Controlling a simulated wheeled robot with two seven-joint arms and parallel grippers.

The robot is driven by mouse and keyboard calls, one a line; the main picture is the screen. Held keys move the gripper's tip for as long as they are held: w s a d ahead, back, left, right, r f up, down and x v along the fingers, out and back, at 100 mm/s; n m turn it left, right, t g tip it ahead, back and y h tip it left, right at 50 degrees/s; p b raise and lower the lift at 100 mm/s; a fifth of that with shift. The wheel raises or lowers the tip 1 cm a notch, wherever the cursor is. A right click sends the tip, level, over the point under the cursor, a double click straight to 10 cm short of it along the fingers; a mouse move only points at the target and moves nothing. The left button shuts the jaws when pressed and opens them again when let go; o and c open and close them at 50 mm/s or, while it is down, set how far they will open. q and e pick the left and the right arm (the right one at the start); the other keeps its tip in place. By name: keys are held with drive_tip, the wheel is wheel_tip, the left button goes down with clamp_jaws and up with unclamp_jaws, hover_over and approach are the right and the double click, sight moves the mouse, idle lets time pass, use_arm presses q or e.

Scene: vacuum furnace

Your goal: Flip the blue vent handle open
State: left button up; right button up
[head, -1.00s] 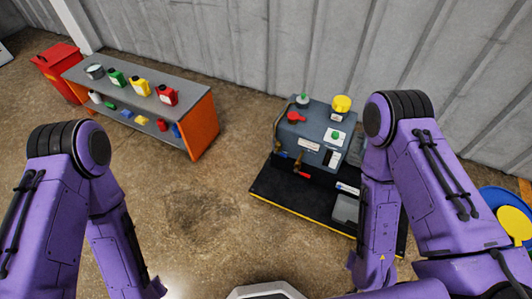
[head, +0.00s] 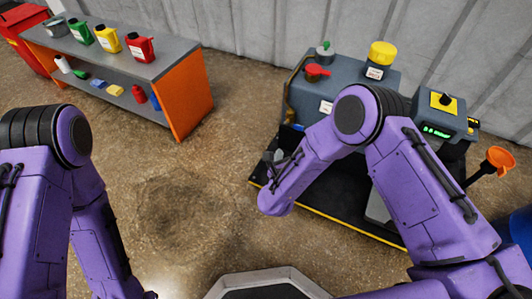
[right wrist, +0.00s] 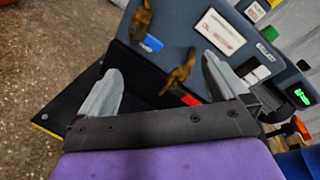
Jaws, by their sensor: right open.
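The blue vent handle (right wrist: 153,43) shows in the right wrist view on a brass valve (right wrist: 142,18) on the side of the grey machine (right wrist: 229,25). In the head view this gripper (head: 275,157) is small, beside the machine's front left. My left arm comes in at the left of the head view; its fingers are out of the frame.
A second brass valve (right wrist: 178,75) with a red handle (right wrist: 190,100) sits close to the right finger in the wrist view. The machine stands on a black base with a yellow edge (head: 352,227). A shelf bench (head: 185,100) stands at left. Floor between is clear.

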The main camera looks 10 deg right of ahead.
sight(293, 125)
drive_tip(key=w+a+f+m+h+b, duration=0.35)
drive_tip(key=m+b, duration=0.25)
drive_tip(key=m, duration=0.4)
use_arm(q)
wheel_tip(293, 125, down, 9)
drive_tip(key=s+m+g, duration=0.1)
drive_tip(key=s+g, duration=0.1)
drive_tip(key=w+a+f+t+b, duration=0.2)
drive_tip(key=w+f, duration=0.1)
drive_tip(key=w+a+f+t+y+b, duration=0.1)
drive_tip(key=w+a+f+t+b, duration=0.1)
drive_tip(key=w+a+f, duration=0.1)
drive_tip(key=shift+a+b, duration=0.1)
drive_tip(key=shift+b, duration=0.3)
use_arm(e)
drive_tip(key=shift+m, duration=0.3)
drive_tip(key=x, duration=1)
use_arm(q)
drive_tip(key=shift+w+a+f+t+y, duration=0.1)
drive_tip(key=shift+w+a+t+y, duration=0.1)
drive_tip(key=shift+t+y, duration=0.1)
use_arm(e)
drive_tip(key=shift+w+d+r, duration=0.2)
drive_tip(key=shift+d, duration=0.05)
drive_tip(key=c, duration=1)
